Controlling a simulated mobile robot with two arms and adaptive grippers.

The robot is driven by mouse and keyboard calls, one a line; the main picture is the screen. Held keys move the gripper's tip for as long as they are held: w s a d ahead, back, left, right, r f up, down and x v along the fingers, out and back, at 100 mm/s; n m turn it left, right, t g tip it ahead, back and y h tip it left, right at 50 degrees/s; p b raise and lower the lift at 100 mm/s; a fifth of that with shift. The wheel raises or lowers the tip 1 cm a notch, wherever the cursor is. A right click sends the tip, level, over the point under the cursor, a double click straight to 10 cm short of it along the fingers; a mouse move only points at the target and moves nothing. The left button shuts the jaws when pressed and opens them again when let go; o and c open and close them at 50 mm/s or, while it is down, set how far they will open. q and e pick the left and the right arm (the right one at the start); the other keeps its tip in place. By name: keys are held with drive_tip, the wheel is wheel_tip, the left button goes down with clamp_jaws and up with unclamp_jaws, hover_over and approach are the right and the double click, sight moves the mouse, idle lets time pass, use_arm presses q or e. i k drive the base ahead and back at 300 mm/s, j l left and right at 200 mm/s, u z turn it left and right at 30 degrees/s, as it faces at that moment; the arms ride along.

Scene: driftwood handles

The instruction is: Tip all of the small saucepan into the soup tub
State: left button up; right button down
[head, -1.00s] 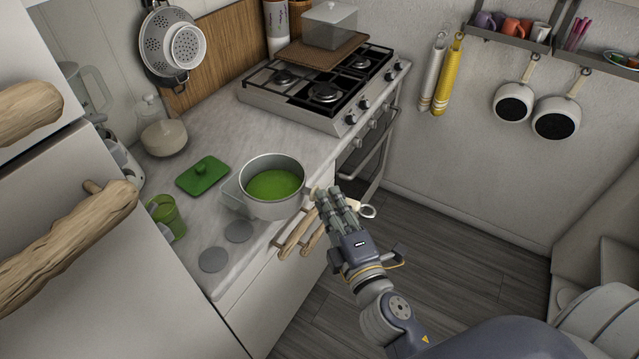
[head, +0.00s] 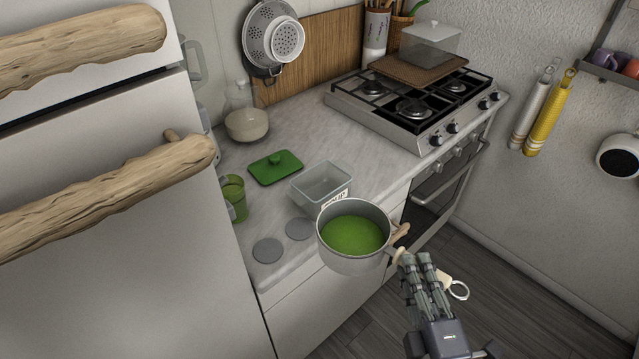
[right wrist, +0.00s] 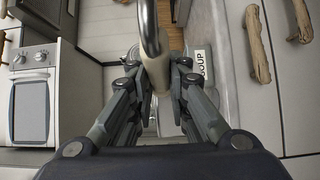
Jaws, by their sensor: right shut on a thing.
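The small saucepan (head: 353,262) is grey, looks level and is filled with green soup (head: 353,235). It hangs just off the counter's front edge, in front of and slightly right of the soup tub. My right gripper (head: 413,262) is shut on its pale handle, which also shows in the right wrist view (right wrist: 160,80). The soup tub (head: 318,180) is a clear, open rectangular box on the counter; no soup shows in it. Its label (right wrist: 202,65) reads SOUP in the right wrist view. The saucepan hides the tub's near lower corner. My left gripper is out of view.
A green lid (head: 275,167) lies left of the tub, with a green cup (head: 234,198) and two grey discs (head: 268,250) nearby. A gas stove (head: 415,105) stands behind right. Driftwood handles (head: 110,200) jut out at left. Counter between lid and stove is clear.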

sight(327, 182)
drive_tip(key=l+u, duration=0.25)
drive_tip(key=u, duration=0.15)
drive_tip(key=k+l+u, duration=0.1)
drive_tip(key=l+u, duration=0.15)
drive_tip(key=u, duration=0.2)
drive_tip(key=k+l+u, duration=0.1)
drive_tip(key=l, duration=0.3)
drive_tip(key=k+l, duration=0.25)
drive_tip(key=l, duration=0.15)
drive_tip(key=k+l+u, duration=0.15)
drive_tip(key=l, duration=0.25)
drive_tip(key=k+l+u, duration=0.1)
drive_tip(key=l, duration=0.3)
drive_tip(key=i+j, duration=0.3)
